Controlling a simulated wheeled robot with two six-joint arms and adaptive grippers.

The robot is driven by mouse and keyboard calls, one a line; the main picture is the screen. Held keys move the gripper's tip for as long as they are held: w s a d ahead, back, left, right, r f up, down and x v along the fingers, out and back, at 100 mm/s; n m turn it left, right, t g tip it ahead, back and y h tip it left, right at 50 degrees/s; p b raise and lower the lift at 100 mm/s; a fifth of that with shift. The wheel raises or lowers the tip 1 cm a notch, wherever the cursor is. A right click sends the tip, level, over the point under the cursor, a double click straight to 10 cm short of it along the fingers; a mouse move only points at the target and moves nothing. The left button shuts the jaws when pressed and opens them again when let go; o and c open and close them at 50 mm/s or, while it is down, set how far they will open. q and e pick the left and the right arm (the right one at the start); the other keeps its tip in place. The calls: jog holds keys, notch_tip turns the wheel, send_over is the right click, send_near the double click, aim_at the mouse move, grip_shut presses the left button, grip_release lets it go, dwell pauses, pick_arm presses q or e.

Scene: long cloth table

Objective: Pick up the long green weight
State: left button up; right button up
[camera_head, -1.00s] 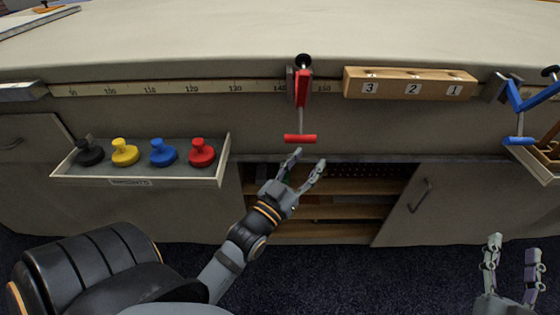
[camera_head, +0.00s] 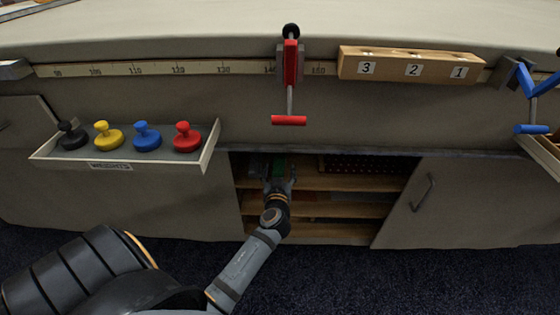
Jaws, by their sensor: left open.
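A small green shape (camera_head: 278,163), which looks like the long green weight, shows dimly on the top shelf of the open cupboard. My left gripper (camera_head: 280,178) reaches into the cupboard at that shelf, just in front of the green shape. It is open, with its fingers to either side of the green in the picture. The fingers and shadow hide part of the green shape, so I cannot tell if they touch it. My right gripper is out of view.
A tray (camera_head: 118,167) with black, yellow, blue and red knobbed weights juts out left of the opening. A red clamp (camera_head: 290,75) hangs above it. A cupboard door (camera_head: 437,205) is to the right. Dark grey and reddish items lie on the shelves.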

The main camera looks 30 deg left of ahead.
aim_at(280, 159)
pick_arm(q)
jog(key=shift+w+a, duration=0.25)
jog(key=shift+w, duration=0.1)
jog(key=b+x, duration=0.1)
jog(key=x, duration=0.3)
jog(key=shift+w+a+f, duration=0.15)
jog(key=shift+w+f, duration=0.1)
jog(key=shift+w+a, duration=0.15)
jog(key=shift+w, duration=0.1)
grip_shut()
jog(key=shift+r, duration=0.15)
